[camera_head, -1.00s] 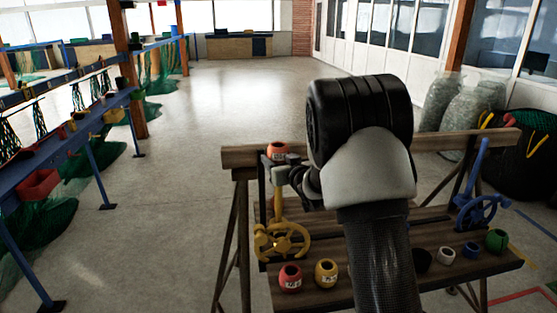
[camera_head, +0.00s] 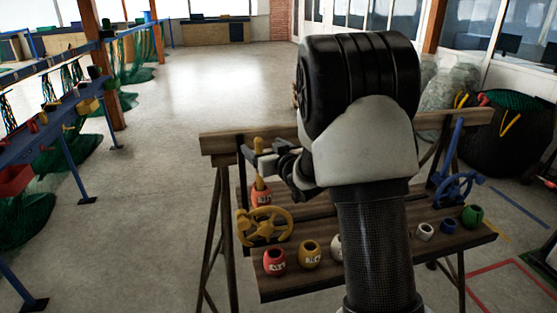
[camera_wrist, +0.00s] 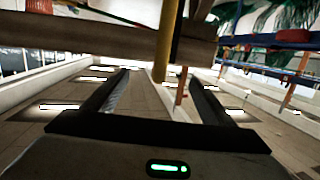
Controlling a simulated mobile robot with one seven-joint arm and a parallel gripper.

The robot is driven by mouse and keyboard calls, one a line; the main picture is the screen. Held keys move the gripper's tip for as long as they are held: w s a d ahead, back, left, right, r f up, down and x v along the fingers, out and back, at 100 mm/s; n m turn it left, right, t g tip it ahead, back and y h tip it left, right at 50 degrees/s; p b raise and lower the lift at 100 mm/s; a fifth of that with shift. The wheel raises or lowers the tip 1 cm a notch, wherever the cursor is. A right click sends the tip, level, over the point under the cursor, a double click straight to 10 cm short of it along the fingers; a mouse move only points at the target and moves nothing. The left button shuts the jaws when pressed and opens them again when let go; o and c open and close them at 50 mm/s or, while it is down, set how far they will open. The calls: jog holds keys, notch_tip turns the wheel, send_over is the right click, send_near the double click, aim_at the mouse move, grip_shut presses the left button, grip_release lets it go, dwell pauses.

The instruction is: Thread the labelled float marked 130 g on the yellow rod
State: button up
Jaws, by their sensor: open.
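An orange-red float (camera_head: 261,195) sits low around the yellow rod (camera_head: 258,168), just above the yellow handwheel (camera_head: 265,227). Its label is not readable. My gripper (camera_head: 256,149) is open near the rod's upper end, above the float and apart from it. In the wrist view the yellow rod (camera_wrist: 168,45) stands between the two open fingers of my gripper (camera_wrist: 158,78), and nothing is held. A red float (camera_head: 274,263) and a yellow float (camera_head: 310,255) with labels stand on the front plank; I cannot read their marks surely.
A white float (camera_head: 337,248), partly behind my arm, a small white one (camera_head: 425,231), a blue one (camera_head: 448,225) and a green one (camera_head: 473,216) stand on the wooden bench (camera_head: 385,275). A blue rod with a handwheel (camera_head: 453,188) is at the right.

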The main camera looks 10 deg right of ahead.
jog(key=v, duration=1.2)
jog(key=shift+s+b, duration=0.2)
jog(key=shift+b, duration=0.15)
dwell(0.9)
